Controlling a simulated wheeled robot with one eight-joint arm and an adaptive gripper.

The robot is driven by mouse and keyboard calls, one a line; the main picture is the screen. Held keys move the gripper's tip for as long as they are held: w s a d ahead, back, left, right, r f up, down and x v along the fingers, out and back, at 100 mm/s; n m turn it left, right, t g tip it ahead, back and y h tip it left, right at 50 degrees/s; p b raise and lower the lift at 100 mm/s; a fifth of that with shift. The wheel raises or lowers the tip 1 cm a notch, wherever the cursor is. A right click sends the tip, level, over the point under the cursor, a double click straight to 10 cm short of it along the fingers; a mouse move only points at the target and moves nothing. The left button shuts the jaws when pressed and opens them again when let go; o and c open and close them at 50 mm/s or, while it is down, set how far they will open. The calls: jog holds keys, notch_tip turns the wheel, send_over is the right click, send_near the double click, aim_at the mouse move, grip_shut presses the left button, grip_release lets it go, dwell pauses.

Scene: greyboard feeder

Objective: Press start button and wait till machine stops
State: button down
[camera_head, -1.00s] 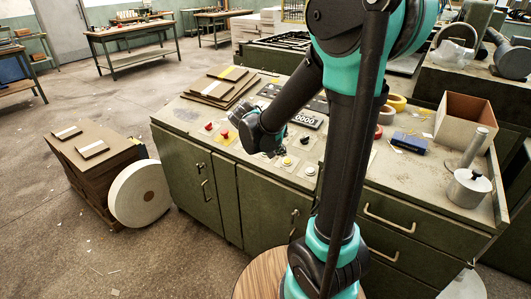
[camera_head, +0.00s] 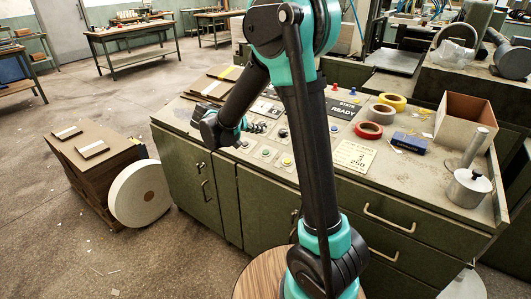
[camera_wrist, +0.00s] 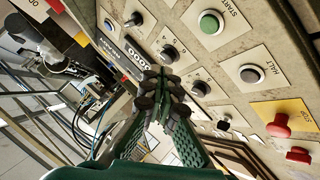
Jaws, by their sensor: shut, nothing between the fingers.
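The control panel shows close up in the wrist view. The green START button (camera_wrist: 210,22) stands on a pale label plate at the upper right. A grey HALT button (camera_wrist: 250,73) and a red STOP button (camera_wrist: 278,126) lie in line below it. My gripper (camera_wrist: 165,85) is shut and empty over the panel, apart from START, beside the black knobs. In the head view my gripper (camera_head: 257,127) hovers over the left part of the console (camera_head: 345,188), hiding some controls. The dark display (camera_head: 342,113) reads READY.
Black knobs (camera_wrist: 170,54) and a counter (camera_wrist: 137,58) reading 0000 sit near the fingers. Board stacks (camera_head: 95,160) and a white roll (camera_head: 139,194) stand on the floor at left.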

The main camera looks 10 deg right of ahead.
aim_at(266, 152)
jog(key=shift+w+d+f, duration=0.25)
jog(key=shift+f, duration=1.15)
jog(key=shift+w+d+f, duration=0.25)
jog(key=shift+f, duration=1.2)
jog(key=shift+w+d+f, duration=0.25)
jog(key=shift+f, duration=1.15)
jog(key=shift+f, duration=0.1)
jog(key=shift+d+f, duration=0.1)
jog(key=shift+f, duration=0.2)
jog(key=shift+w+f, duration=0.15)
jog(key=shift+f, duration=0.3)
jog(key=shift+r, duration=0.85)
